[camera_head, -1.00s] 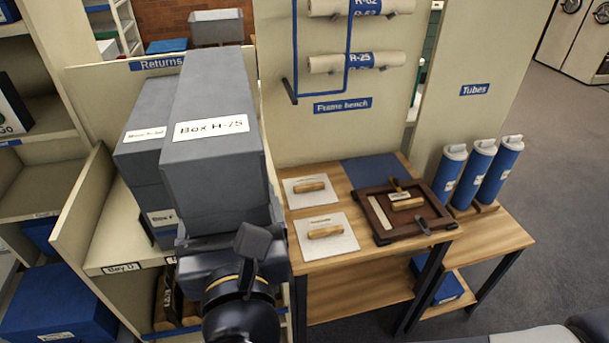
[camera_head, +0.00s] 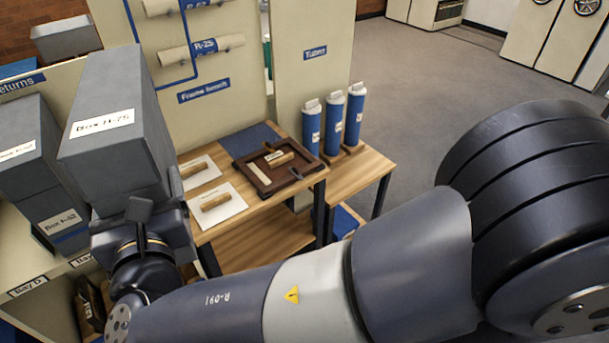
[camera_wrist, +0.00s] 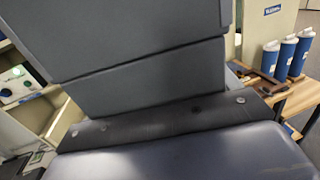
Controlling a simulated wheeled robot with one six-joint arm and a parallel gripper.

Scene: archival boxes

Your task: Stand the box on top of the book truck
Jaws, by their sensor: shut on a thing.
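A grey archival box labelled "Box H-75" (camera_head: 112,150) stands upright in my gripper (camera_head: 140,225), in front of the Returns shelf in the head view. In the wrist view the grey box (camera_wrist: 140,60) fills the upper middle, just beyond the dark gripper body (camera_wrist: 160,122). No book truck can be made out in either view.
Other grey boxes (camera_head: 52,205) stand on the shelf left of the held box. A wooden frame bench (camera_head: 255,215) with a dark frame (camera_head: 277,180) lies to the right, then several blue tubes (camera_head: 333,125). Open grey floor (camera_head: 400,75) lies beyond the tubes.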

